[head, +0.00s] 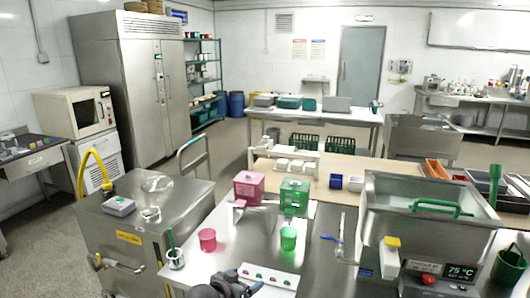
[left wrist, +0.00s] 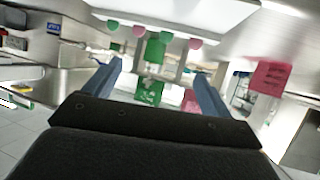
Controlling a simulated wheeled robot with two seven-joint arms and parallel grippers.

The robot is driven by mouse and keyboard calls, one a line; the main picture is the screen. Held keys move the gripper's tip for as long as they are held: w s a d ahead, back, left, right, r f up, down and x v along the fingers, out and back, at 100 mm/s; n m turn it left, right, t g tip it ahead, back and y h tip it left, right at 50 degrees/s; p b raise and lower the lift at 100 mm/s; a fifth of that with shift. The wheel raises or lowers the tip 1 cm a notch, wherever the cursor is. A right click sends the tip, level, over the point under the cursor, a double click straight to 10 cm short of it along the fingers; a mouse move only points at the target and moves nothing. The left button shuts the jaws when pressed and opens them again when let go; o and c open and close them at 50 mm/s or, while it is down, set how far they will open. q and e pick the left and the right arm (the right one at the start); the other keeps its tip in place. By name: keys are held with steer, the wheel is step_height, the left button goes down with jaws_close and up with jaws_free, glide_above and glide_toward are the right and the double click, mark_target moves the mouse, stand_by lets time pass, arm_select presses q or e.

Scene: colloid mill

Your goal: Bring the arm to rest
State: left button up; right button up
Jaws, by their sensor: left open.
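My left gripper (head: 250,284) shows at the bottom edge of the head view, low in front of the steel worktop. In the left wrist view its two blue-grey fingers (left wrist: 157,70) stand wide apart with nothing between them. Most of the left arm is out of the picture. My right gripper does not show in either view.
A white panel with coloured knobs (head: 268,278) lies close beside the gripper. A pink cup (head: 207,239), a green cup (head: 288,238), a pink box (head: 249,186) and a green box (head: 294,196) stand behind it. A steel machine (head: 415,215) is at right.

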arm_select(q)
steer(key=s+a+f+n+g+y, duration=0.15)
steer(key=s+a+f, duration=0.3)
steer(key=s, duration=0.85)
steer(key=s+a+f+n+g+y, duration=0.1)
steer(key=s+a+f+g+y, duration=0.3)
steer(key=s, duration=0.9)
steer(key=s+a+f+n+g+y, duration=0.1)
steer(key=s+a+f+n+g, duration=0.15)
steer(key=s+a, duration=0.7)
steer(key=s+d+f, duration=0.2)
steer(key=f, duration=0.8)
steer(key=s+d+f+g, duration=0.1)
steer(key=s+d+f, duration=0.1)
steer(key=f, duration=0.9)
steer(key=s+d+f, duration=0.2)
steer(key=d+f, duration=0.2)
steer(key=f, duration=0.6)
steer(key=shift+s+f+m+g, duration=0.3)
steer(key=shift+s+f+m, duration=0.05)
steer(key=shift+f+m, duration=0.05)
